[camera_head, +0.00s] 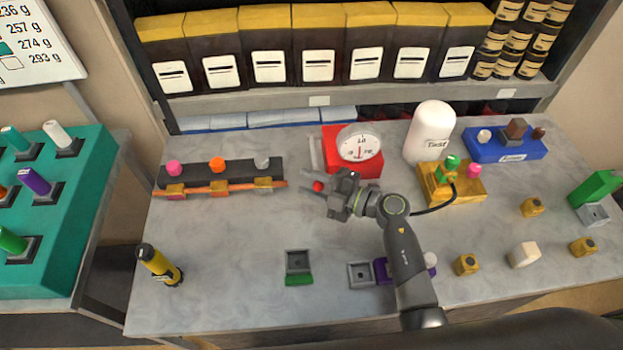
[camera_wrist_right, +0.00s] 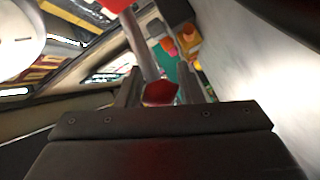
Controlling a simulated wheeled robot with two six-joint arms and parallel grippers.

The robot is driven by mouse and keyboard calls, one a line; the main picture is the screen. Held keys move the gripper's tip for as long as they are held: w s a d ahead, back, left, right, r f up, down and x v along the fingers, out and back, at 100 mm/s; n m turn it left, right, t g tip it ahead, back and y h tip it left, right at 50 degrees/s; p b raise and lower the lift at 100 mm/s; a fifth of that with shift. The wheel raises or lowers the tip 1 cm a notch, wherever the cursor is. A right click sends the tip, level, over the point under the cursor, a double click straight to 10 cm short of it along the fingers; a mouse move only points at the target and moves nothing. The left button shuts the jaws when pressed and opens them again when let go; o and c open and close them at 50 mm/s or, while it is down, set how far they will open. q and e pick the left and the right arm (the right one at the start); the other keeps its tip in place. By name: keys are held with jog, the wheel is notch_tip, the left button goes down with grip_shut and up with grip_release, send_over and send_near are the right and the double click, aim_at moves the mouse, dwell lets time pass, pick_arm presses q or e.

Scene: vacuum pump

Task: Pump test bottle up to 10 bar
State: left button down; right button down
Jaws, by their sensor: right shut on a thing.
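The red pump unit (camera_head: 368,168) stands at the back middle of the table, with a round white gauge (camera_head: 359,143) on top. The gauge figures are too small to read. A grey lever (camera_head: 315,154) is at its left side. My right gripper (camera_head: 314,187) is shut on a red ball knob (camera_head: 319,186). In the right wrist view the red knob (camera_wrist_right: 160,92) sits between the fingers, and a grey rod (camera_wrist_right: 141,45) runs from it toward a red part. The white test bottle (camera_head: 431,133) stands upright right of the pump. My left gripper is not seen.
A yellow block (camera_head: 470,193) with green and pink knobs and a black hose (camera_head: 435,209) stands beside the bottle. A dark rack (camera_head: 220,173) is at left, a yellow-black cylinder (camera_head: 159,264) at front left. Small grey holders (camera_head: 299,263) lie in front. The left-middle tabletop is clear.

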jog(key=shift+f, duration=0.15)
jog(key=c, duration=1)
grip_release()
jog(key=shift+w, duration=0.1)
jog(key=shift+o, duration=0.2)
notch_tip(320, 180, up, 10)
jog(key=shift+r+p, duration=0.1)
jog(key=shift+p, duration=0.3)
